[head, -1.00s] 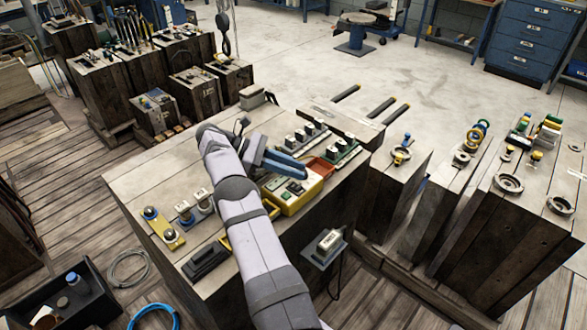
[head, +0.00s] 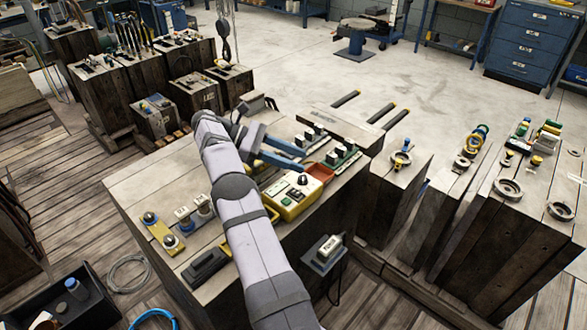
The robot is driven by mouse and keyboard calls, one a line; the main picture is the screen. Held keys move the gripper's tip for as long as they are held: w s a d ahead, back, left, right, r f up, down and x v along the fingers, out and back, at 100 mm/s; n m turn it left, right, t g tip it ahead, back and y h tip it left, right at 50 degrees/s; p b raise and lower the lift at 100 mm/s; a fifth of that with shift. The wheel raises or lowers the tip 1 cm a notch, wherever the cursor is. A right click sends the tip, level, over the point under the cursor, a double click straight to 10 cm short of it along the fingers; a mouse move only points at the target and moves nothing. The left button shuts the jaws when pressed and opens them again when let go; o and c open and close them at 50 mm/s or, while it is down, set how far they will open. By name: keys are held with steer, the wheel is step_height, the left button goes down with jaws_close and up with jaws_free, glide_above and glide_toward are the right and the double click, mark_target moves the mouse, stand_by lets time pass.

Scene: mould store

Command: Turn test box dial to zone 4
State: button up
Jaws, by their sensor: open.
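The yellow test box (head: 294,208) sits on the wooden bench near its front right edge. Its top has a pale panel with a black dial (head: 302,181) at the back right and a small green part at the left. The dial's pointer and zone marks are too small to read. My gripper (head: 303,161) is open, its two blue fingers apart with nothing between them. In the picture it is just above and behind the test box, apart from the dial.
A yellow strip with round knobs (head: 161,234) and a dark block (head: 205,264) lie at the left. A small labelled box (head: 328,246) sits at the bench's front side.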

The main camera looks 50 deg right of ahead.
steer(key=shift+r+p, duration=0.8)
steer(key=shift+r, duration=1.45)
